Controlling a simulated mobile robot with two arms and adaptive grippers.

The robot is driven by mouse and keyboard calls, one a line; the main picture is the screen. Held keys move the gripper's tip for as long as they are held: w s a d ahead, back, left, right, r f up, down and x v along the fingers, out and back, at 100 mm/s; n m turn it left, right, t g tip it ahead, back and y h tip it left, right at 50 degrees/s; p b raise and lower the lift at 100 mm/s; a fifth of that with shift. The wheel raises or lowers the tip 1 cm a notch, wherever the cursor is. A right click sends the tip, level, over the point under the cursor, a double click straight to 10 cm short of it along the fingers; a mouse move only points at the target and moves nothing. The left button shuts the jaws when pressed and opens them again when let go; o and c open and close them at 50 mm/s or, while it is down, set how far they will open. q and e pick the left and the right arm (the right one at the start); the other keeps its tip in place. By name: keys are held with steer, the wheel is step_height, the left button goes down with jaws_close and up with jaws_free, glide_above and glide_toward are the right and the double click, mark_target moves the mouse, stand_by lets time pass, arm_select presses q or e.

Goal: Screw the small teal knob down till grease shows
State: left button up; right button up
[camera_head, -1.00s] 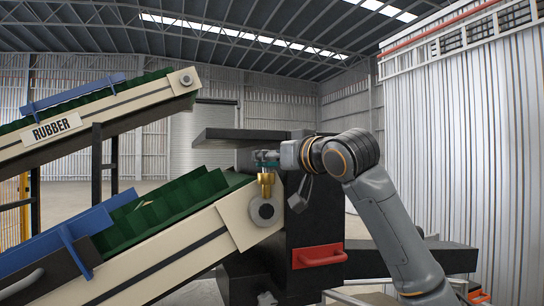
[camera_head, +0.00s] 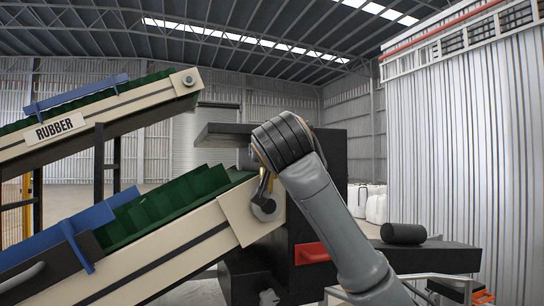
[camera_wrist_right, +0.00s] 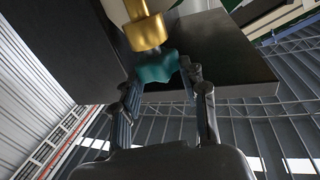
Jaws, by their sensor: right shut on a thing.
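The small teal knob (camera_wrist_right: 157,68) shows in the right wrist view, under a brass fitting (camera_wrist_right: 146,32). My right gripper (camera_wrist_right: 160,76) is shut on the teal knob, with a dark finger on either side. In the head view my right arm's wrist hides the knob and the gripper, and only a thin sliver of brass shows beside the roller end of the lower conveyor (camera_head: 264,208). No grease can be made out on the fitting. My left gripper is not in view.
The upper conveyor, with a RUBBER sign (camera_head: 54,130), runs at the left. A dark flat plate (camera_wrist_right: 215,55) lies close beside the gripper. A dark cylinder (camera_head: 403,233) lies on the black beam at right.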

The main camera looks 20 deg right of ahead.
steer(key=shift+w+a+m+g+h+p, duration=0.15)
steer(key=shift+m+g+h+p, duration=0.25)
steer(key=shift+m+g+h, duration=0.9)
steer(key=shift+w+a+m+g+h+p, duration=0.1)
steer(key=shift+a+m+g+h+p, duration=0.35)
steer(key=shift+m+h, duration=0.9)
steer(key=shift+w+a+m+g+h+p, duration=0.1)
steer(key=shift+m+g+h+p, duration=0.2)
steer(key=shift+m+g+h, duration=1.1)
steer(key=shift+n+t+h, duration=0.35)
steer(key=shift+n+h, duration=0.2)
steer(key=shift+h, duration=0.1)
steer(key=o, duration=1.1)
steer(key=shift+d, duration=0.1)
steer(key=shift+o, duration=0.2)
steer(key=v, duration=0.8)
